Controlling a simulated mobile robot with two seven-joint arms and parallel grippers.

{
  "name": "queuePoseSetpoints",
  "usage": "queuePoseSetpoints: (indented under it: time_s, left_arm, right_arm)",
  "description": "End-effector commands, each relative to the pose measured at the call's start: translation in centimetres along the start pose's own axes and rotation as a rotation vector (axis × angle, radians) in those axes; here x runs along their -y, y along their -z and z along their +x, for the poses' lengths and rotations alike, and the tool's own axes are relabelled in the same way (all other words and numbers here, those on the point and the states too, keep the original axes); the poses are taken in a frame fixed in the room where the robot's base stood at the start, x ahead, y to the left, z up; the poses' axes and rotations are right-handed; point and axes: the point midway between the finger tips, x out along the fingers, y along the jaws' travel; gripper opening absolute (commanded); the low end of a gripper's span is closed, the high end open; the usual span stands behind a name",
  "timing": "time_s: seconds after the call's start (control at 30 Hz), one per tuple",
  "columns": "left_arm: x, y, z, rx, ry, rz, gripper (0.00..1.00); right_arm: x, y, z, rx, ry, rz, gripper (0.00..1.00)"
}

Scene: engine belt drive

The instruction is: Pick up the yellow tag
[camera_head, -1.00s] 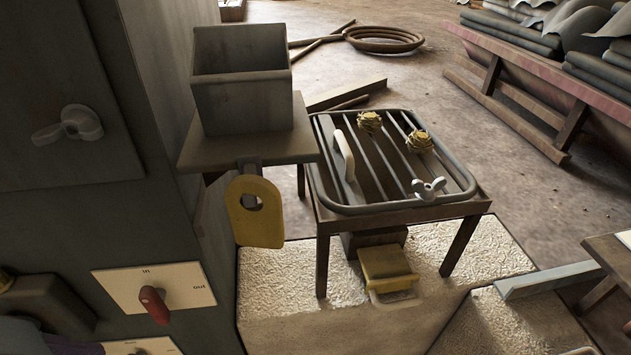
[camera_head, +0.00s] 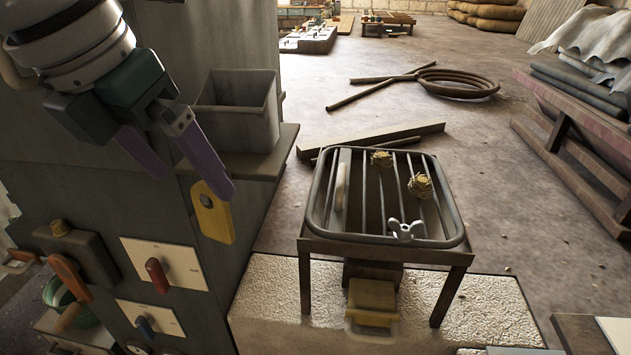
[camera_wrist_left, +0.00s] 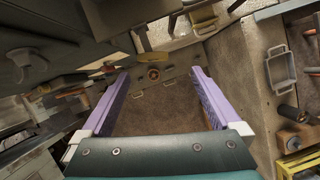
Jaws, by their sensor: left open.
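The yellow tag (camera_head: 213,215) is a flat plate with a rounded top and a hole near it. It hangs against the side of the dark cabinet, just below the shelf with the grey box. My left gripper (camera_head: 196,186) is open and empty, its two purple fingers pointing down to the right. One fingertip appears close above the tag in the head view; I cannot tell the gap in depth. In the left wrist view the open fingers (camera_wrist_left: 158,82) have nothing between them that they hold. My right gripper is not in view.
The grey open box (camera_head: 236,112) stands on a shelf (camera_head: 262,160) beside the tag. A panel with a red knob (camera_head: 157,275) is below left. A rack with bars (camera_head: 383,245) stands to the right on a pale stone block (camera_head: 480,315). A coiled hose lies on the floor.

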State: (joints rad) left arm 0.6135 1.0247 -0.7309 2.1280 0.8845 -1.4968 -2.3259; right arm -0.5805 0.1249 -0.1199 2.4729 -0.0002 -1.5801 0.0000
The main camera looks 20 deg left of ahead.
Motion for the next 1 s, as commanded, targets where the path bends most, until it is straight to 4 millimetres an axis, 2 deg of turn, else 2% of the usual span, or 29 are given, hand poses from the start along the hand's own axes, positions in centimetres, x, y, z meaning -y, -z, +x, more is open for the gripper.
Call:
queuePoseSetpoints:
  time_s: [0.1, 0.37, 0.63, 0.73, 0.93, 1.0]
  left_arm:
    - [0.0, 0.2, 2.1, -0.006, 0.001, 0.002, 0.97]
    - [-0.1, 0.2, 4.8, -0.003, 0.001, 0.001, 0.97]
    - [-0.5, 0.2, 8.8, -0.002, 0.001, 0.0, 0.97]
    - [-0.5, 0.2, 9.4, 0.0, 0.001, 0.002, 0.97]
    - [-0.5, 0.2, 9.5, 0.001, 0.0, 0.003, 0.97]
    - [-0.5, 0.2, 9.4, 0.0, 0.0, 0.003, 0.92]
  right_arm:
    - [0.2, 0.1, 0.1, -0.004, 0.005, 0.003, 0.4]
    - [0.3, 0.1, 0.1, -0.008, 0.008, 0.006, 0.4]
    - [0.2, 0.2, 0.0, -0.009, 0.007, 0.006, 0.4]
    - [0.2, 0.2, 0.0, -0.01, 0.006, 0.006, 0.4]
    - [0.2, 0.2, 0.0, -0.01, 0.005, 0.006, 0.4]
    - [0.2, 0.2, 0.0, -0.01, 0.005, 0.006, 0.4]
